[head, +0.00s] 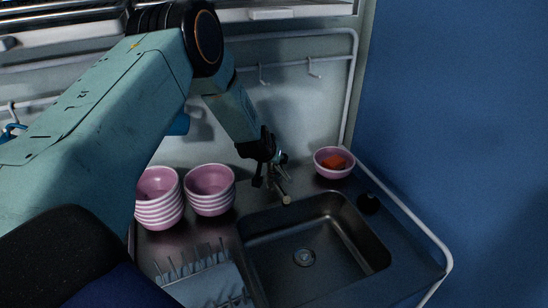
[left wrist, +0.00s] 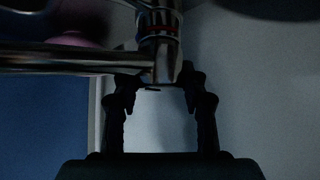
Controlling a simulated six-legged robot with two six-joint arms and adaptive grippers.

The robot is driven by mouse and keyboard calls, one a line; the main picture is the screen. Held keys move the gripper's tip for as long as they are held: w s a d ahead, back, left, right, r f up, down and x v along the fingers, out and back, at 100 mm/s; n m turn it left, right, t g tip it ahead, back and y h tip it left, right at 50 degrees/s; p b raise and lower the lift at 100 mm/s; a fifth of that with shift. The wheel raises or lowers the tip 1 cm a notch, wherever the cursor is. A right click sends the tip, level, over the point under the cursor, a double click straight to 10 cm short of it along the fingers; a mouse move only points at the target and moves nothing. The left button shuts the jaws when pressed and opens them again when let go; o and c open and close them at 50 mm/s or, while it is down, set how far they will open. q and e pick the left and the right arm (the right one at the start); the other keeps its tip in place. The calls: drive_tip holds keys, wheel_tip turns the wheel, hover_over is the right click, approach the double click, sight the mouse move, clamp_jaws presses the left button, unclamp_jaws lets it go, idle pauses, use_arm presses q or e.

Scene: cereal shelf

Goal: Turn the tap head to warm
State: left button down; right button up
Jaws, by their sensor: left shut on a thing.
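The chrome tap (head: 285,195) stands at the back edge of the sink, its spout reaching forward over the basin. In the left wrist view the shiny tap (left wrist: 158,45) has a thin red ring around its upright body, and its long spout runs to the left. My left gripper (head: 266,172) comes down on the tap from above and behind. In the left wrist view its two black fingers (left wrist: 160,88) are on either side of the tap head, shut on it. The fingers hide part of the head. My right gripper is not in view.
The empty sink basin (head: 330,225) lies in front of the tap. Stacked pink bowls (head: 210,180) and (head: 160,210) stand left. A dish rack (head: 205,285) is at front left.

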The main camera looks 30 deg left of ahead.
use_arm(q)
drive_tip(key=c, duration=1.1)
unclamp_jaws()
drive_tip(key=shift+w+r, duration=0.15)
drive_tip(key=shift+w, duration=0.05)
drive_tip(key=o, duration=0.4)
drive_tip(key=shift+f, duration=0.2)
drive_tip(key=shift+s, duration=0.15)
drive_tip(key=v, duration=1.2)
